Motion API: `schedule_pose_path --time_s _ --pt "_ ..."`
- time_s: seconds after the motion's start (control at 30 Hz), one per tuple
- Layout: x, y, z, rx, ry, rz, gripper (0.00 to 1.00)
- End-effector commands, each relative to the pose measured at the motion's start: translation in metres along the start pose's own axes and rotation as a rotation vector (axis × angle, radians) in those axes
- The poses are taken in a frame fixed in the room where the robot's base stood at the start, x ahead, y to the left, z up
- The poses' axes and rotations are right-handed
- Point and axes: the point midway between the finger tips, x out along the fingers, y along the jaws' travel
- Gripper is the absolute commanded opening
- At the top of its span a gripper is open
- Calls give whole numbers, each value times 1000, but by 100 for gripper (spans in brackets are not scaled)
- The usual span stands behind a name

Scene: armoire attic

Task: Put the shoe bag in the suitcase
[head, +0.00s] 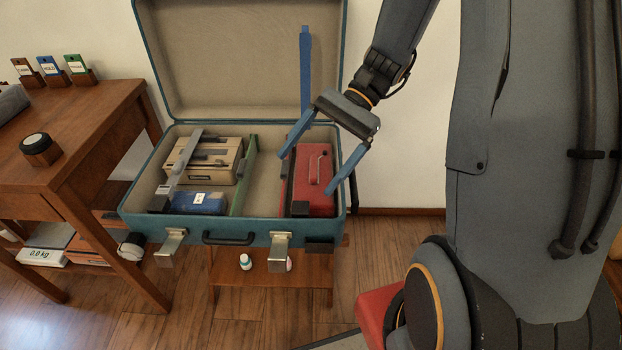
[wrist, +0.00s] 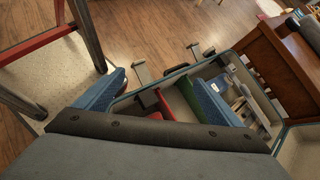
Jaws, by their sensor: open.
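The open teal suitcase (head: 135,200) rests on a low wooden stand, its lid leaning up at the back. A red boxy item with a small looped cord (head: 318,165), seemingly the shoe bag, lies in the right part of the suitcase. My gripper (head: 308,174) is open, with its two blue fingers spread above and around this red item. I cannot tell whether they touch it. In the wrist view, the fingers (wrist: 155,88) stand apart, and the gripper body hides much of the suitcase.
A green divider (head: 243,178) stands left of the red item. Beyond it lie a tan case (head: 213,160), a blue box (head: 199,203) and a grey strap (head: 181,163). A blue strap (head: 305,70) rises against the lid. A wooden table (head: 75,150) stands at left.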

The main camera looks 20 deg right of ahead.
Motion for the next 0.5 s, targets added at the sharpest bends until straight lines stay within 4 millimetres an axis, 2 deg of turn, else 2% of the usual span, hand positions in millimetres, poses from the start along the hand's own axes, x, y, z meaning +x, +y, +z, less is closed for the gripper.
schedule_pose_path --time_s 0.03,0.2,0.5 --pt "6 3 16 -67 49 61 89" --pt "19 22 53 -297 215 254 89" --pt "25 49 96 -748 492 524 89"
